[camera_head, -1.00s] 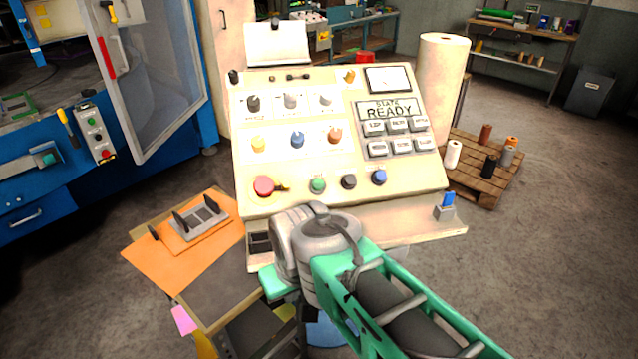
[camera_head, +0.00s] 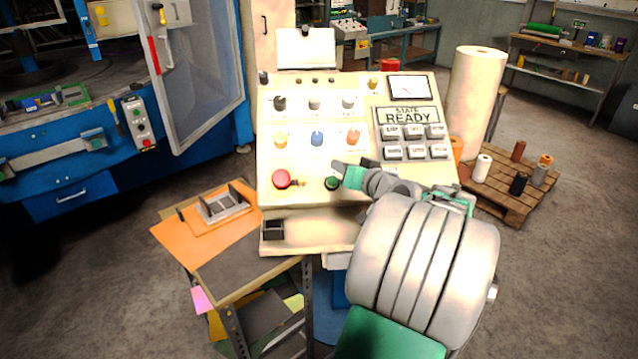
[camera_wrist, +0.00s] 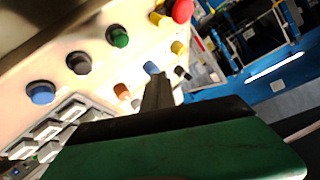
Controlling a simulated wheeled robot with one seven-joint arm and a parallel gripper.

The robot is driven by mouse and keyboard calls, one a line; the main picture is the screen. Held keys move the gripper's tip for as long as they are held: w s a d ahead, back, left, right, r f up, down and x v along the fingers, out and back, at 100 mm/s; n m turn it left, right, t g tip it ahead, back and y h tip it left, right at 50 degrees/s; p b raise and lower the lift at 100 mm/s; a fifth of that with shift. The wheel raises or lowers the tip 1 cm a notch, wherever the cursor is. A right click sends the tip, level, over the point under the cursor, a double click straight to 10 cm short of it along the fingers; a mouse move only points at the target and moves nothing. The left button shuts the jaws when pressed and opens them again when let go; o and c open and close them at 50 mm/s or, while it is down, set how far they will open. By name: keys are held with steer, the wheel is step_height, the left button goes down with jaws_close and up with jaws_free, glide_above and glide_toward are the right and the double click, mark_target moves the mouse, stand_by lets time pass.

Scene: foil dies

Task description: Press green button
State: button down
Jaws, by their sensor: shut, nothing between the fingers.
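The green button (camera_head: 331,183) sits in the lower row of the cream control panel (camera_head: 300,200), right of the red mushroom button (camera_head: 281,179). It also shows in the wrist view (camera_wrist: 118,37), uncovered, between the red button and a black button (camera_wrist: 79,62). My gripper (camera_head: 339,165) is shut and empty. The gap to the panel face is unclear.
A blue button (camera_wrist: 41,92) and grey keys (camera_wrist: 47,130) lie farther along the panel. Orange, blue and yellow knobs sit above the button row. An orange board with a metal fixture (camera_head: 222,205) lies at the left.

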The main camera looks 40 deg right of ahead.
mark_target(332, 182)
steer(key=shift+w, duration=0.1)
steer(key=w+d+f+b, duration=0.2)
steer(key=w+f+b, duration=0.2)
steer(key=f, duration=0.3)
steer(key=shift+d, duration=0.35)
steer(key=shift+w+f, duration=0.1)
steer(key=shift+f+b, duration=0.1)
steer(key=shift+b, duration=0.3)
stand_by(1.5)
steer(key=shift+w+d+f+b, duration=0.1)
steer(key=shift+w+f+b, duration=0.1)
steer(key=shift+b, duration=0.15)
